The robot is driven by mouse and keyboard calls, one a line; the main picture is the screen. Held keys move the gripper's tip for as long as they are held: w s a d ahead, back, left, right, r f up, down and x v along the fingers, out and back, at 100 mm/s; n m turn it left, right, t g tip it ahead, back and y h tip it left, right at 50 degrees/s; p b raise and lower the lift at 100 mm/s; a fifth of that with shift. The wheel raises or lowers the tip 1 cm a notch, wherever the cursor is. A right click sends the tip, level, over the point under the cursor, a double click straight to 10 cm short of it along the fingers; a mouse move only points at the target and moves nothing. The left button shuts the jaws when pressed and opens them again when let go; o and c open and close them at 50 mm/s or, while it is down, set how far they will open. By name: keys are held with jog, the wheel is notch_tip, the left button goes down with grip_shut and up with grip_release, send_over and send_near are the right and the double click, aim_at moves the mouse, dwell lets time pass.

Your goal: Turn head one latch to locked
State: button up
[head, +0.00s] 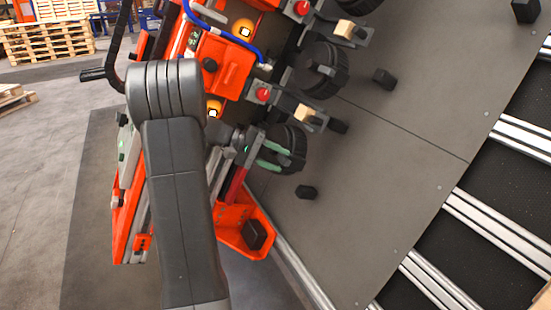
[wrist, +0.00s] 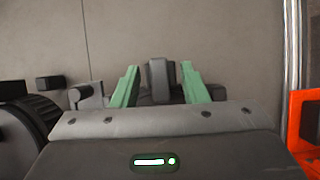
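A black round latch knob (head: 294,146) with a grey grip bar sits on the lowest head of the orange gantry in the head view. My gripper (head: 275,154) reaches to its face, with two green fingers spread at the bar. In the wrist view, the dark upright grip bar (wrist: 162,80) stands between the fingers of my gripper (wrist: 160,85). Narrow gaps show on both sides, so the fingers are open around the bar, not clamped. The rest of this knob is hidden behind my gripper body. I cannot tell whether the latch is locked.
A similar knob (head: 320,70) sits above, with red buttons (head: 263,94) and wooden blocks (head: 305,112) nearby. An orange bin (head: 240,222) is below. Open floor lies at left.

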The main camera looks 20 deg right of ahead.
jog(key=p+v, duration=0.4)
jog(key=v, duration=1)
jog(key=shift+s+f, duration=0.1)
jog(key=b+x, duration=0.4)
jog(key=x, duration=1)
